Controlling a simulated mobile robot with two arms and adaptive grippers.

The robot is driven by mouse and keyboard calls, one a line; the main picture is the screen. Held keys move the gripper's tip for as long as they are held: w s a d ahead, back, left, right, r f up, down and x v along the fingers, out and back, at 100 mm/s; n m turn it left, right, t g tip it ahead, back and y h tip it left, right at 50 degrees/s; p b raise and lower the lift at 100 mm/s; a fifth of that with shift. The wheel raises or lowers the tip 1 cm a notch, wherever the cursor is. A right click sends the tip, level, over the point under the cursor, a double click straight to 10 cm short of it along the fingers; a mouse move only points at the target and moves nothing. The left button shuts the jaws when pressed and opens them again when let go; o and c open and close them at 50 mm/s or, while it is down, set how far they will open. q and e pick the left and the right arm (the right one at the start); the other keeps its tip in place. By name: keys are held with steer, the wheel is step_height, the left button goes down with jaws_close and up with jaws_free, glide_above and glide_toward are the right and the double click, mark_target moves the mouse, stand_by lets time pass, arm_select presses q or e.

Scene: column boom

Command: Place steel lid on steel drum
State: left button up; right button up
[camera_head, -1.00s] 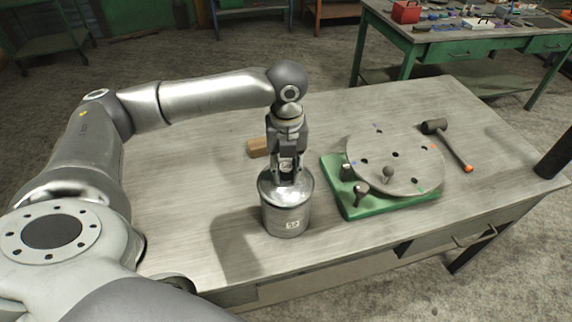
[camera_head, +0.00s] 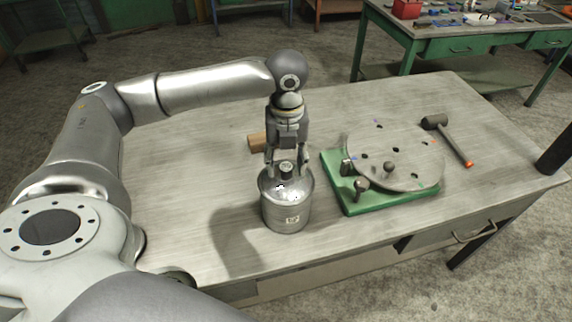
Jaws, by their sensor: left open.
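The steel drum (camera_head: 287,214) stands upright on the workbench, a little left of the picture's middle. The steel lid (camera_head: 272,187) lies on top of the drum, and its knob (camera_head: 286,167) points up. I see no clear gap between lid and drum rim, but the far side of the rim is partly hidden. My left gripper (camera_head: 286,165) points down above the lid. Its fingers are apart on either side of the knob. My right gripper does not show.
A green fixture (camera_head: 388,200) with a round grey disc (camera_head: 395,158) stands right of the drum. A mallet (camera_head: 447,139) lies beyond it. A wooden block (camera_head: 257,143) lies behind the drum, left of my gripper. The workbench (camera_head: 190,195) is clear at left.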

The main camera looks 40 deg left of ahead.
mark_target(287, 166)
arm_select(q)
step_height(287, 166, up, 12)
steer(key=b, duration=0.1)
steer(key=shift+f, duration=0.15)
steer(key=shift+f, duration=0.1)
stand_by(0.5)
